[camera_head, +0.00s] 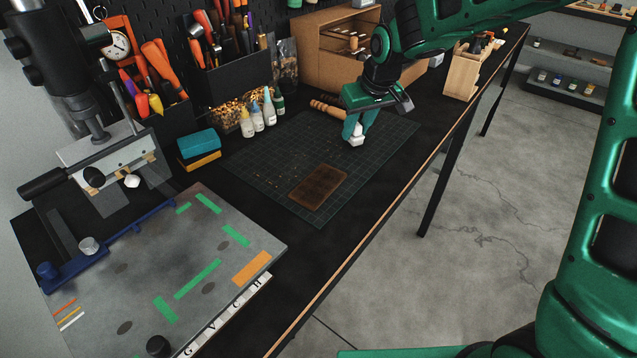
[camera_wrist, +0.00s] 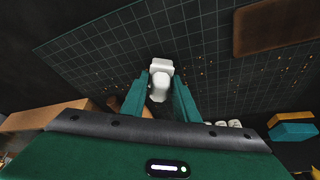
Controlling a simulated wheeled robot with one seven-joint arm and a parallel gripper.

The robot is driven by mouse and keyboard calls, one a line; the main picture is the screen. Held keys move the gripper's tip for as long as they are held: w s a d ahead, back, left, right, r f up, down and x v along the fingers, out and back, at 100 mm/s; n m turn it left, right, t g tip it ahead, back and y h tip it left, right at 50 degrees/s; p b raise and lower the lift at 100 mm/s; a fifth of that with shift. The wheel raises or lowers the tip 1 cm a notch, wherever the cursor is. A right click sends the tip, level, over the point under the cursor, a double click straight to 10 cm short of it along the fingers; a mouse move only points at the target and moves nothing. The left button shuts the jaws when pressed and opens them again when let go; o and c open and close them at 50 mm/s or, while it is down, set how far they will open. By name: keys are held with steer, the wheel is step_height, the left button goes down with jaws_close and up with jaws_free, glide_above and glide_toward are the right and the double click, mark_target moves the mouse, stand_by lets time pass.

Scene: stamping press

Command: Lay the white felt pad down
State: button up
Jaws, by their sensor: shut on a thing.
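My gripper (camera_head: 356,128) is over the far part of the green cutting mat (camera_head: 250,150), fingers pointing down. It is shut on the white felt pad (camera_head: 356,140), a small white piece with a squarish end and a rounded part. In the wrist view the white felt pad (camera_wrist: 161,68) sits between the two green fingertips (camera_wrist: 160,90), its squarish end sticking out past them. I cannot tell whether the pad touches the mat or hangs just above it.
A brown leather piece (camera_head: 318,187) lies on the mat's near part. A wooden mallet (camera_head: 326,108) lies left of my gripper. Small bottles (camera_head: 257,117) and stacked blue and yellow blocks (camera_head: 199,147) stand at left. The stamping press (camera_head: 105,160) is farther left.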

steer(key=shift+f, duration=0.35)
steer(key=o, duration=1)
steer(key=v, duration=1)
steer(key=shift+r, duration=0.35)
steer(key=shift+s+d, duration=0.1)
steer(key=shift+d, duration=0.05)
